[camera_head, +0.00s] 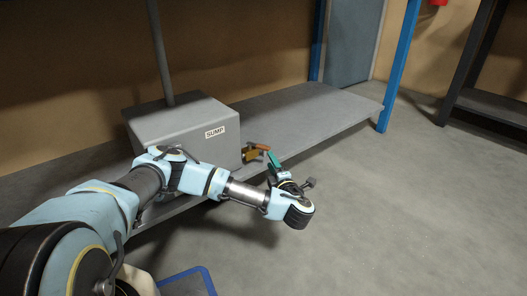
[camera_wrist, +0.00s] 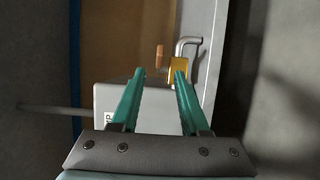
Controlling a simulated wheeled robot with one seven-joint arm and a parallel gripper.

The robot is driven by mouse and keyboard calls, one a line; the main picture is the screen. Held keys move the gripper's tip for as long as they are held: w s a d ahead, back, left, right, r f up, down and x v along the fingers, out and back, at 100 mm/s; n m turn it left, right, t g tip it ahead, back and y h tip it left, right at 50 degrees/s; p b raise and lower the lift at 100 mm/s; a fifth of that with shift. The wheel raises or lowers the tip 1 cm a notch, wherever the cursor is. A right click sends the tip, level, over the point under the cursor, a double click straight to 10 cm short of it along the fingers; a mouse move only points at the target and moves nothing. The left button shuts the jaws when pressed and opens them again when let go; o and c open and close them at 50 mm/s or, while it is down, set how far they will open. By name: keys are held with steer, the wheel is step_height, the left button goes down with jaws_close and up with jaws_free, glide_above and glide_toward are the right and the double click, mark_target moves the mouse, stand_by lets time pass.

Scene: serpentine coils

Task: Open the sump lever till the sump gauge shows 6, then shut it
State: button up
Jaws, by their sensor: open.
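The sump box (camera_head: 185,125) is a grey box with a "SUMP" label, standing on a grey shelf. A brass valve (camera_head: 250,156) sticks out of its right side, with an orange-brown lever (camera_head: 259,146) on top. In the wrist view the valve (camera_wrist: 179,68) is beyond the right fingertip, and the lever end (camera_wrist: 159,52) stands up beyond the gap between the fingers. My gripper (camera_wrist: 160,76) has two green fingers, spread apart and empty. In the head view my gripper (camera_head: 272,159) is just right of the valve. No gauge face is visible in either view.
The grey shelf (camera_head: 320,115) runs right to a blue post (camera_head: 399,70). A grey pipe (camera_head: 160,50) rises from the box. A bent grey spout (camera_wrist: 188,42) is by the valve. A blue rim (camera_head: 198,271) shows low down. The floor at right is clear.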

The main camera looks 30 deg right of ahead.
mark_target(265, 148)
steer(key=w+b, duration=0.1)
steer(key=w, duration=0.2)
steer(key=w+d+b, duration=0.1)
steer(key=w+b, duration=0.2)
steer(key=w, duration=0.2)
steer(key=shift+w+d+f+b, duration=0.15)
steer(key=shift+w+d+b, duration=0.2)
steer(key=shift+d+b, duration=0.05)
steer(key=shift+w, duration=0.45)
jaws_close()
stand_by(0.6)
